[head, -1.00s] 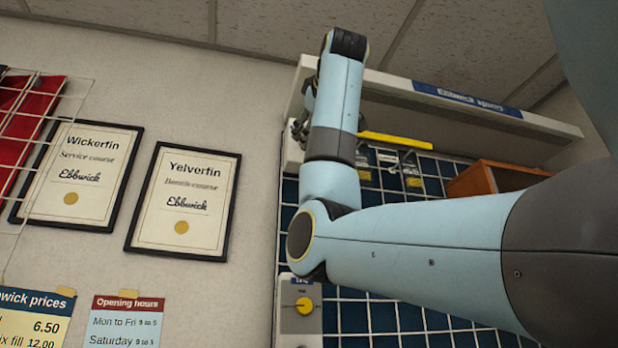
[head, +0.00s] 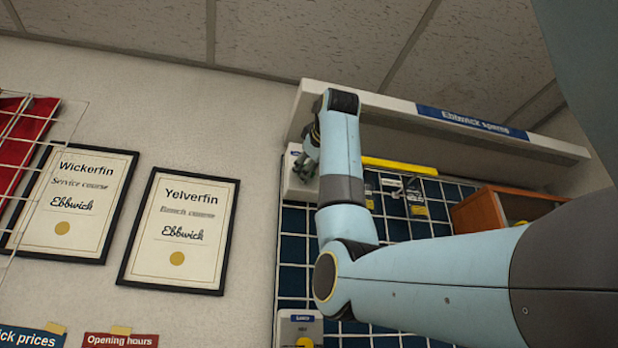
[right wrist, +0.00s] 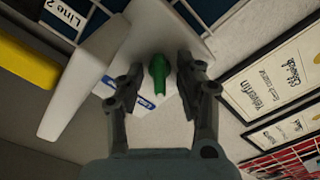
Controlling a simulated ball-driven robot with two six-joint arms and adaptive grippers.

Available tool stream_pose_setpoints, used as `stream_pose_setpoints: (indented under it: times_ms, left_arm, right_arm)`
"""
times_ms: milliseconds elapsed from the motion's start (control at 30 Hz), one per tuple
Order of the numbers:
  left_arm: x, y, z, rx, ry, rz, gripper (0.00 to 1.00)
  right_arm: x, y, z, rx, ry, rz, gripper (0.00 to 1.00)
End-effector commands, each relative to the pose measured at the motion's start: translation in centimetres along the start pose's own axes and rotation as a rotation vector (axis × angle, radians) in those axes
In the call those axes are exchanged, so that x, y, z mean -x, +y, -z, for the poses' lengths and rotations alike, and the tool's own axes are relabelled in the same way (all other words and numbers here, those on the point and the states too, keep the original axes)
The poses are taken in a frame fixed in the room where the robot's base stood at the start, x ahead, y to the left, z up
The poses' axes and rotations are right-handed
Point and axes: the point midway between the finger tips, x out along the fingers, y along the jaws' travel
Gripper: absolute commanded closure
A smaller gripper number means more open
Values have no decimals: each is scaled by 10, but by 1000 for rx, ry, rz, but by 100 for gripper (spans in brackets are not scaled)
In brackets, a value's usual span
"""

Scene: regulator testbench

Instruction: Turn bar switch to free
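The bar switch (right wrist: 158,72) is a green bar-shaped handle on a white box, seen in the right wrist view. The box (head: 296,188) shows in the head view below the left end of the shelf, partly hidden by my right gripper. My right gripper (right wrist: 163,80) is open, with a finger on each side of the green bar and visible gaps. It also shows small and dark in the head view (head: 309,155). The switch's position marks are not readable. My left gripper is not in view.
A white shelf (head: 380,103) with a blue sign runs above the wire grid panel. A yellow bar (head: 400,166) and a brown wooden box (head: 478,212) are to the right. Another switch box (head: 301,327) sits lower down. Framed certificates (head: 180,230) hang on the left wall.

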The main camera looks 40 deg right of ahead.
Motion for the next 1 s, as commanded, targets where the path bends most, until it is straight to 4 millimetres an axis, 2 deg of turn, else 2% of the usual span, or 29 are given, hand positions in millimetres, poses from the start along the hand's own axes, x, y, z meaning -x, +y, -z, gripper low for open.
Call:
stream_pose_setpoints:
  times_ms: [167, 400, 467, 767, 1000]
  left_arm:
    - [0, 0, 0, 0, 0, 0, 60]
    - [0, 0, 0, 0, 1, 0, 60]
    - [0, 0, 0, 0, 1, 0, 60]
    - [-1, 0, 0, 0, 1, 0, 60]
    - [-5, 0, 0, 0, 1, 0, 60]
  right_arm:
    - [0, 0, 0, 0, 0, 0, 64]
    - [0, 0, 0, 0, 0, 0, 94]
    - [0, 0, 0, 0, 0, 0, 100]
    - [0, -1, 0, -9, 0, 1, 100]
    - [0, -1, 0, -88, 0, 1, 100]
